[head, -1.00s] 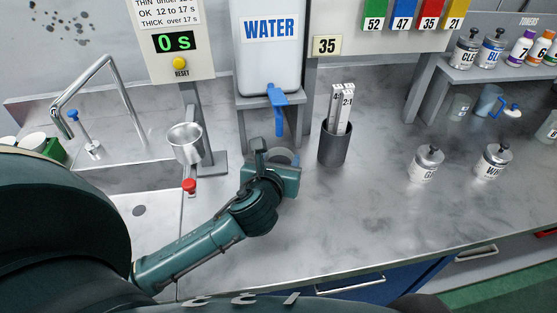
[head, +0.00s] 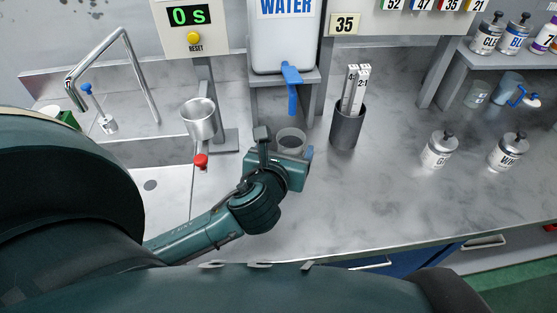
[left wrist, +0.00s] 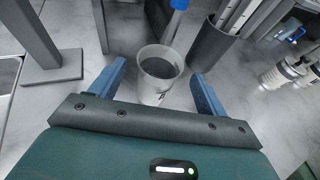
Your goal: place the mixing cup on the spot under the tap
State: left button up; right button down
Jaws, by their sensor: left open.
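The mixing cup (head: 290,139) is a clear grey, open-topped cup standing upright on the counter below the blue tap (head: 291,88) of the water tank. It also shows in the left wrist view (left wrist: 158,84). My left gripper (head: 285,149) is at the near side of the cup, with its blue fingers open. In the left wrist view the fingers (left wrist: 158,74) stand left and right of the cup, with a small gap on each side. The gripper body hides the cup's lower part in the head view. The spot under the cup cannot be seen. My right gripper is not in view.
A dark holder with strips (head: 346,127) stands just right of the cup. A metal viscosity cup (head: 199,119) on a stand and a red knob (head: 201,161) are to the left. The sink (head: 150,185) is further left. Lidded jars (head: 439,151) stand on the right; counter between is clear.

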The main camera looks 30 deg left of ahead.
pick_arm(q)
jog(key=v, duration=0.7)
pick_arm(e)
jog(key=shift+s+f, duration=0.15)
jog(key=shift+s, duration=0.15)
pick_arm(q)
jog(key=shift+s, duration=0.1)
jog(key=shift+d, duration=0.1)
